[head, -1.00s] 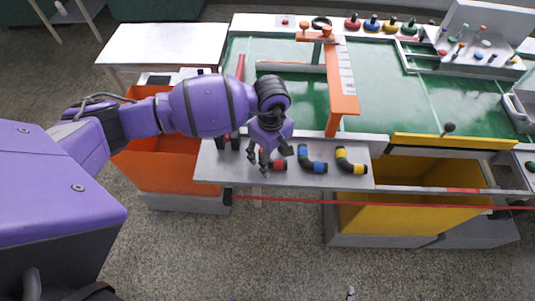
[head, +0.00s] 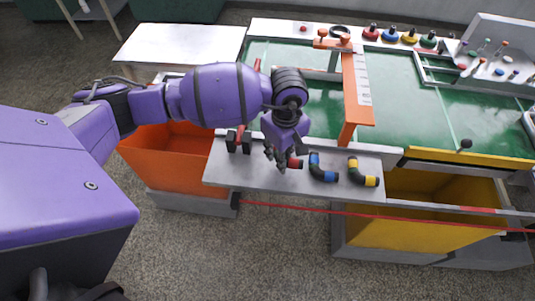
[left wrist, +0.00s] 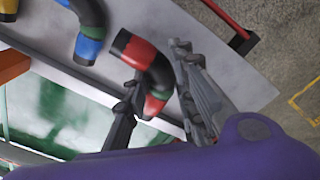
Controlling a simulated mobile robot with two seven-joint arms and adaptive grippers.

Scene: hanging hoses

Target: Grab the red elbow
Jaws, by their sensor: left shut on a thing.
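The red elbow (head: 295,163) is a short black bent pipe with red bands, at the front grey shelf, mostly covered by my gripper in the head view. In the left wrist view the red elbow (left wrist: 145,58) lies between my fingers, one on each side. My left gripper (head: 279,164) is shut on it, pointing down; its fingers (left wrist: 160,82) also show in the left wrist view. I cannot tell whether the elbow still touches the shelf. My right gripper is in neither view.
A blue-banded elbow (head: 322,168) and a yellow-banded elbow (head: 362,173) lie to the right on the grey shelf (head: 240,175). An orange frame (head: 356,95) stands behind on the green table. An orange bin (head: 170,165) and a yellow bin (head: 420,225) sit below.

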